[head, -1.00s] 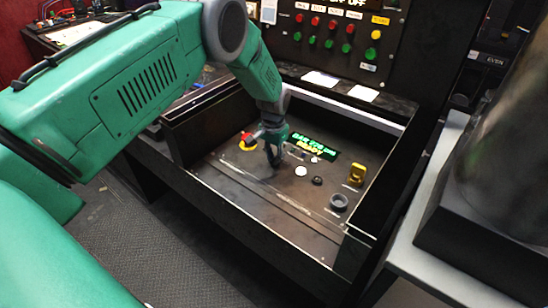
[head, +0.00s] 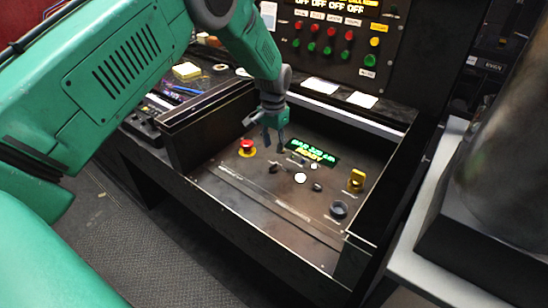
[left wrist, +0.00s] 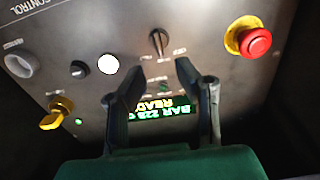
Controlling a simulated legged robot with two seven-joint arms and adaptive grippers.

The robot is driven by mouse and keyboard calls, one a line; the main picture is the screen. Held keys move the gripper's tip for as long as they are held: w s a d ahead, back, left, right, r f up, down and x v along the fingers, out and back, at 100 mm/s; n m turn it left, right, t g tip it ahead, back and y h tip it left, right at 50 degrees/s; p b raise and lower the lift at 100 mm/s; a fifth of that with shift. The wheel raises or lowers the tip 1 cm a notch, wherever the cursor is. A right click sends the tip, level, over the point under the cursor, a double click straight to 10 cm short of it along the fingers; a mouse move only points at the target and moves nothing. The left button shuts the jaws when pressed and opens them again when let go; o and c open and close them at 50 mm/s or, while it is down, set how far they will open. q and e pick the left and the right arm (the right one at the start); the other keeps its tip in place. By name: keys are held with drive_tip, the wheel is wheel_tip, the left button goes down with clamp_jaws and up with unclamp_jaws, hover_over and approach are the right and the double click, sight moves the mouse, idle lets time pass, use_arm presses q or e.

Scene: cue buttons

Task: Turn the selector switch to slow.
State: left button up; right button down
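The selector switch is a small dark knob (left wrist: 158,42) with a slim pointer bar on the grey control panel (left wrist: 205,35). In the left wrist view the bar runs roughly up and down the picture; the small labels around it are too blurred to read. It also shows in the head view as a dark knob (head: 273,168). My left gripper (head: 273,140) hangs above the panel near the switch. In the left wrist view its fingers (left wrist: 160,70) are apart with nothing between them, and the switch lies just beyond the tips. My right gripper is not in view.
A red mushroom button (head: 247,146) on a yellow base stands left of the switch.

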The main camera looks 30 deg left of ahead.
use_arm(q)
wheel_tip(320, 180, up, 4)
drive_tip(key=shift+r, duration=0.1)
idle(0.6)
